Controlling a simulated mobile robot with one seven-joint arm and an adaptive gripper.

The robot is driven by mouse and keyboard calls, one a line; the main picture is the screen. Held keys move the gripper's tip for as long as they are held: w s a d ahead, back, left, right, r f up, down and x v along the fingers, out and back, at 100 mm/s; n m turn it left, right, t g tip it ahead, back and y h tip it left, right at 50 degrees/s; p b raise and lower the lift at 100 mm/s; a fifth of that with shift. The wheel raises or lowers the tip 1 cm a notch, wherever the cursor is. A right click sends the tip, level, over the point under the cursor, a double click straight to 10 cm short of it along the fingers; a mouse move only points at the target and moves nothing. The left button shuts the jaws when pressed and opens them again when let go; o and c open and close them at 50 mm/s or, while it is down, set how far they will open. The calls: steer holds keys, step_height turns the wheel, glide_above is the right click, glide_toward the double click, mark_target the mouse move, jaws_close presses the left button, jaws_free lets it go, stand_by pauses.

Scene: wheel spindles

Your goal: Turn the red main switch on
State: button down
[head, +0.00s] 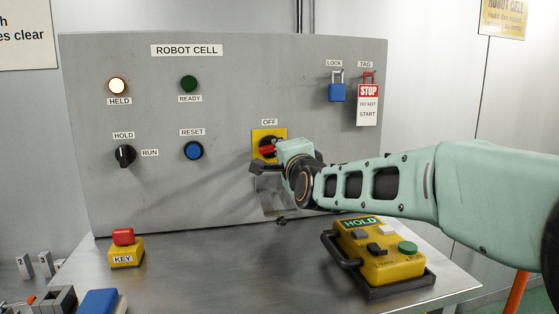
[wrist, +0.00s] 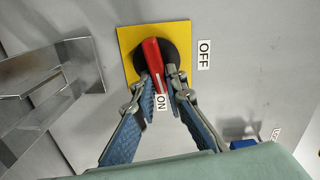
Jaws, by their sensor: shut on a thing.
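The red main switch handle (head: 267,150) sits on a dark round base on a yellow plate (head: 257,135), with an OFF label (head: 269,122) above it. In the wrist view the red handle (wrist: 153,52) points almost at the ON label (wrist: 161,102), tilted slightly toward the OFF side (wrist: 204,54). My gripper (wrist: 160,76) is shut on the handle, with a finger on each side of its outer part. In the head view my gripper (head: 268,164) covers part of the switch and hides the ON label.
A shiny metal bracket (wrist: 88,72) sticks out below the switch. A blue padlock (head: 337,92) and a STOP tag (head: 368,105) hang at the upper right. A yellow HOLD pendant (head: 375,262) and a KEY box (head: 125,255) stand on the metal shelf (head: 215,275).

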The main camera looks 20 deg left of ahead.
steer(key=shift+f+m+b, duration=0.2)
steer(key=shift+m+b, duration=0.6)
steer(key=shift+m, duration=0.1)
steer(key=shift+r, duration=0.1)
steer(key=c, duration=2)
jaws_free()
steer(key=shift+o, duration=0.2)
steer(key=r, duration=0.8)
steer(key=shift+s+a+r, duration=0.1)
steer(key=shift+s+r, duration=0.1)
steer(key=shift+r, duration=0.1)
steer(key=shift+w+r, duration=0.2)
steer(key=shift+w, duration=0.05)
steer(key=shift+r, duration=0.5)
